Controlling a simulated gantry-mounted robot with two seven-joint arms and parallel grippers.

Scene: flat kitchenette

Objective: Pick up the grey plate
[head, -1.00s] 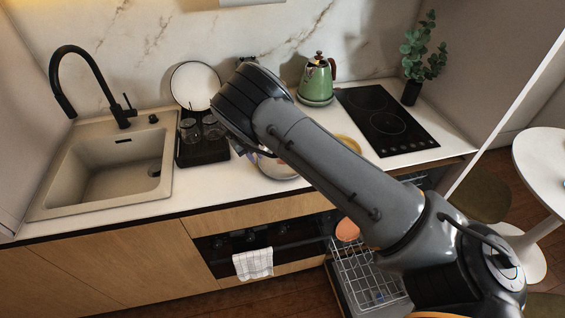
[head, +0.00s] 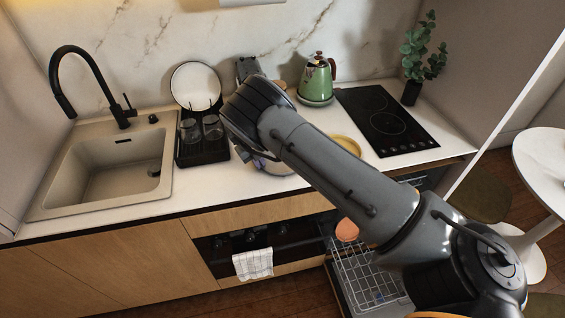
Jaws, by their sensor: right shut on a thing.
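The grey plate (head: 275,167) shows only as a pale, greyish rounded edge below my right forearm, over the counter's front part. The forearm covers most of it. My right gripper (head: 242,152) is at the left side of the plate, mostly hidden behind my own wrist, with a small dark part showing. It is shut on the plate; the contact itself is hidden. I cannot tell how far the plate is from the counter. My left gripper is not in view.
A black dish rack (head: 203,150) with glasses and a white, dark-rimmed plate (head: 196,84) stands left of my wrist. A yellow dish (head: 347,144), green kettle (head: 317,80) and black hob (head: 385,120) are to the right. The sink (head: 105,165) is at left. The dishwasher rack (head: 365,280) is pulled out below.

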